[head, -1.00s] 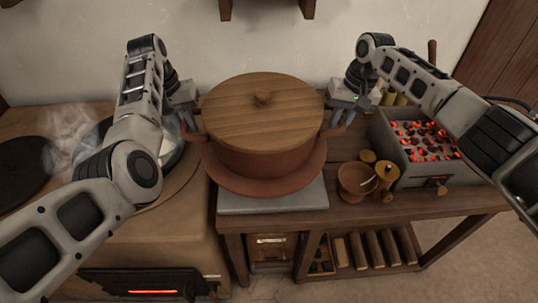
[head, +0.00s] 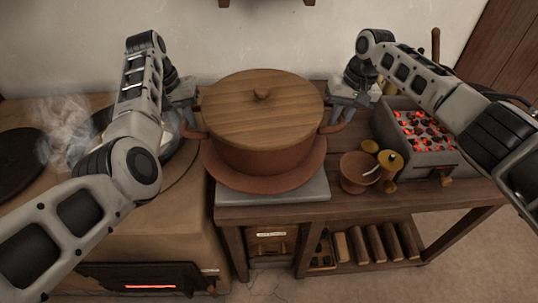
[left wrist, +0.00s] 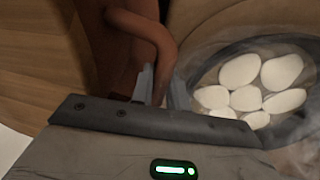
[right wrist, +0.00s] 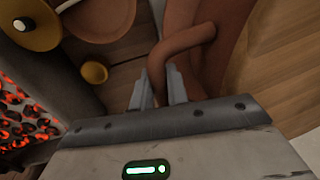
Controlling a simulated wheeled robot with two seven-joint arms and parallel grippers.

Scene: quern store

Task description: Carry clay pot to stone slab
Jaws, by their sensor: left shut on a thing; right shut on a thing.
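The clay pot (head: 262,160) is a wide reddish-brown vessel with a round wooden lid (head: 262,110) and a flared clay dish or rim around its lower part. It is upright over the grey stone slab (head: 270,201), near its front edge; I cannot tell whether it touches the slab. My left gripper (head: 190,127) is shut on the pot's left handle, which also shows in the left wrist view (left wrist: 150,38). My right gripper (head: 337,122) is shut on the right handle, seen in the right wrist view (right wrist: 175,52). The handles partly hide the fingertips.
Right of the slab on the wooden table stand a small clay bowl (head: 357,172), a brass-topped container (head: 390,163) and a brazier of glowing coals (head: 425,160). At left is a stove (head: 150,240) bearing a steaming pan of white rounded things (left wrist: 246,72). Shelves are below.

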